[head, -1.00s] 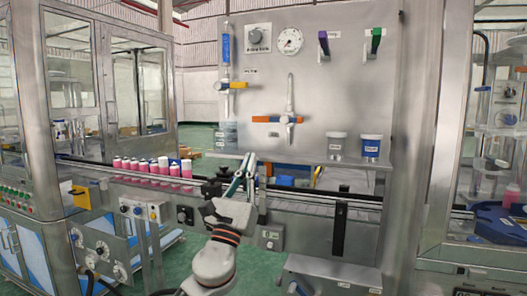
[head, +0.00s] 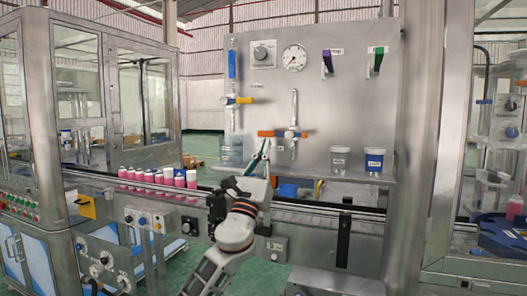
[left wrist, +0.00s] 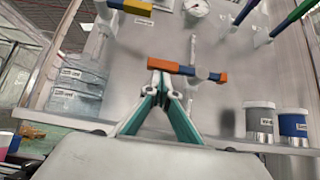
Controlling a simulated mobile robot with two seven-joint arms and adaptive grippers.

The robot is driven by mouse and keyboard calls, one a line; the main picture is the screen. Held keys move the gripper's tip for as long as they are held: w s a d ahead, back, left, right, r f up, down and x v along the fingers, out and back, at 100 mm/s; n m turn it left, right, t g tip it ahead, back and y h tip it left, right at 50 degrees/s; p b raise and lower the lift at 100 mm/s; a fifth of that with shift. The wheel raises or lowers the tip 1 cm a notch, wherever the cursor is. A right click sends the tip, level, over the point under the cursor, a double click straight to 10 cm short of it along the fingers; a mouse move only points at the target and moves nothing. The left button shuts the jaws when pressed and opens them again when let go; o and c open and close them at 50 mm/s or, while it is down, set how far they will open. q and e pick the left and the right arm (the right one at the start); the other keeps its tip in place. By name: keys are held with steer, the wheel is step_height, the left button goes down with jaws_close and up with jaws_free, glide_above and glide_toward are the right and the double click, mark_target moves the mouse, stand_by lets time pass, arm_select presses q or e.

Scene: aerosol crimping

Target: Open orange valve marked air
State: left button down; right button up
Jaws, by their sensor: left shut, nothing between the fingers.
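The orange valve handle (head: 268,133) lies level across a vertical pipe on the grey panel. Its ends are orange, and a small blue part shows near the pipe. It also shows in the left wrist view (left wrist: 172,67). My left gripper (head: 265,145) is shut and empty, with its teal-sided fingers pointing up. In the left wrist view, its fingertips (left wrist: 161,80) are just below the handle's left part. I cannot tell whether they touch it. The small labels are too blurred to read. My right gripper is not in view.
A yellow-handled valve (head: 240,100) is at the upper left. A gauge (head: 295,58) and purple (head: 327,62) and green (head: 377,60) levers are higher up. A grey-labelled cup (head: 340,160) and a blue-labelled cup (head: 374,162) stand on the shelf at right. Pink-and-white cans (head: 160,178) line the conveyor.

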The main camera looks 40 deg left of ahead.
mark_target(262, 132)
arm_select(q)
steer(key=shift+a+r+m+h, duration=0.1)
steer(key=shift+r+m+h, duration=0.15)
steer(key=shift+m+h, duration=0.65)
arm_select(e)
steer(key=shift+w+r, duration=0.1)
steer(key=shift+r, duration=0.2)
